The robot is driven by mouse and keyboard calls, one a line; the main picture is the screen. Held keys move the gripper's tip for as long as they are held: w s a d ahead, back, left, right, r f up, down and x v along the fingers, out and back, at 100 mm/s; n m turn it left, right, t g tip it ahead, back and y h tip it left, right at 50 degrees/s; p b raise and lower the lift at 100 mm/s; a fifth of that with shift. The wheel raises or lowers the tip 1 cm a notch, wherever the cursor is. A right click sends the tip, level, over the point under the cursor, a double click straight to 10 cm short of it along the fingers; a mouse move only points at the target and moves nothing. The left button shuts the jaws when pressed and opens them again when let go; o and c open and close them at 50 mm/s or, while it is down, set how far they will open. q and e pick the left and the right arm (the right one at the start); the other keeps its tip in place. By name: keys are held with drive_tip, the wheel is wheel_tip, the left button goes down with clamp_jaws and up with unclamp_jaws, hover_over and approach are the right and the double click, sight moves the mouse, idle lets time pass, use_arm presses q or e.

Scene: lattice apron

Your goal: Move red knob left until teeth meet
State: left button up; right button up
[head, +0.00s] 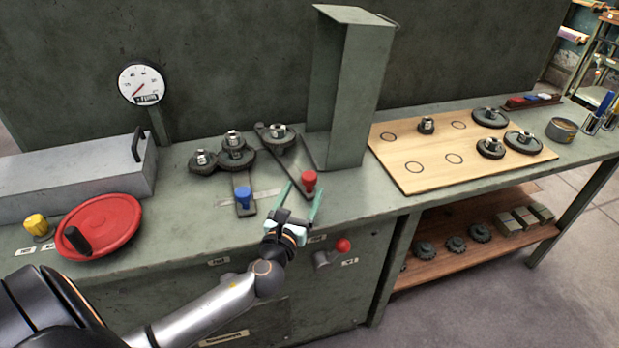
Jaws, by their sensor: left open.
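The red knob (309,180) stands upright at the near end of a dark slanted lever arm (276,150) on the green-grey bench. A toothed gear (279,136) sits on that lever toward its far end. To its left, more gears (234,152) stand in a cluster; a small gap seems to show between them, but tooth contact is too small to judge. My left gripper (302,200) is open, its fingers pointing at the red knob, one on either side in the picture. I cannot tell whether they touch it. My right gripper is not in view.
A blue knob (243,195) on a short lever stands left of my gripper. A tall green-grey housing (346,90) rises behind the red knob. A red handwheel (100,226) and yellow knob (36,224) are at left. A wooden board (400,165) with gears lies right.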

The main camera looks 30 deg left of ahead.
sight(307, 184)
use_arm(q)
drive_tip(key=x, duration=0.5)
drive_tip(key=shift+w+a, duration=0.1)
drive_tip(key=shift+w, duration=0.25)
clamp_jaws()
idle(0.3)
drive_tip(key=shift+s, duration=0.1)
idle(0.8)
